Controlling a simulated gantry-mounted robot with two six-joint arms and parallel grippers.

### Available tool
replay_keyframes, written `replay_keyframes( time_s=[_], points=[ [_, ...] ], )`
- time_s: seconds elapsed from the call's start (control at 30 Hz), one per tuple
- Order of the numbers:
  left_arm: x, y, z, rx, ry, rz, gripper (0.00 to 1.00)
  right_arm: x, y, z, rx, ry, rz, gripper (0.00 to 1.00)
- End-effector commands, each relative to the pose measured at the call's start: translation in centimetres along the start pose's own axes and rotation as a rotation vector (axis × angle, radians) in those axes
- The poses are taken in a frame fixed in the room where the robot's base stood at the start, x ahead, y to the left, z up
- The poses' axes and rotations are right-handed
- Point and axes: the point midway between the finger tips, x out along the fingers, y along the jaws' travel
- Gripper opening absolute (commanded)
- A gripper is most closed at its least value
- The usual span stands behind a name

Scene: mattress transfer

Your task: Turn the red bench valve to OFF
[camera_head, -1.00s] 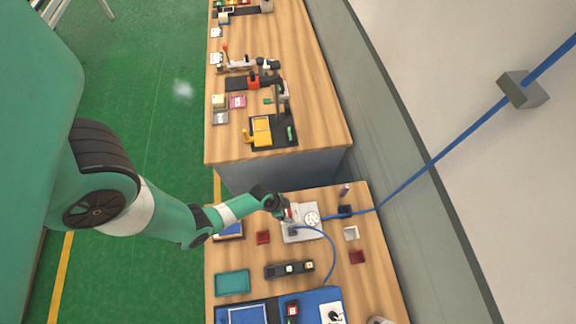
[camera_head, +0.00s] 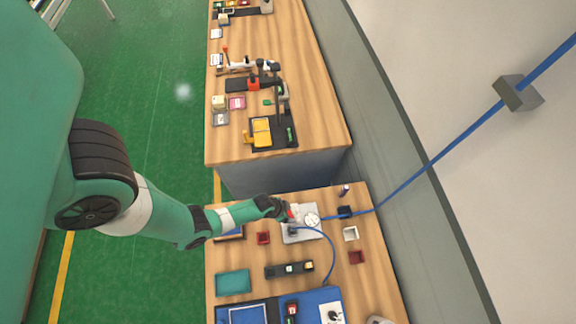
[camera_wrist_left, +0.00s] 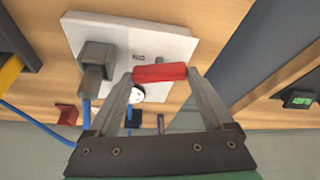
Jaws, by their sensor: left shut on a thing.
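The red bench valve handle (camera_wrist_left: 160,73) lies crosswise between the two fingertips of my left gripper (camera_wrist_left: 161,78), which is shut on it. The valve sits on a pale plate (camera_wrist_left: 180,42) on the bench, with a round white gauge (camera_wrist_left: 137,94) and a grey block (camera_wrist_left: 98,60) with a blue hose. In the head view the plate (camera_head: 301,232) and gauge (camera_head: 312,220) show beside my left gripper (camera_head: 287,212). A small red bit (camera_head: 291,213) of the handle shows at the fingertips. The valve's markings are too small to read. My right gripper is not in view.
A blue hose (camera_head: 331,250) curves over the near bench. A dark red bin (camera_head: 263,238), a white bin (camera_head: 350,233), a black holder (camera_head: 289,269) and a teal tray (camera_head: 233,282) stand around the plate. A gap separates this bench from the far bench (camera_head: 320,110).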

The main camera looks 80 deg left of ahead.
Motion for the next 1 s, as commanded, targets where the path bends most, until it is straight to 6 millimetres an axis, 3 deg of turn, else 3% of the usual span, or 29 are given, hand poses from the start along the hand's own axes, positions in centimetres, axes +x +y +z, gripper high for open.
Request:
replay_keyframes(
  time_s=[0.7,1.0],
  points=[
    [0.3,0.5,-0.2,-0.621,0.002,-0.259,0.29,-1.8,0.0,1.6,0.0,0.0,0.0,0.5],
    [-0.1,0.6,-0.4,-0.882,-0.002,-0.368,0.29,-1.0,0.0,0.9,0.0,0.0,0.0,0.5]
  ],
)
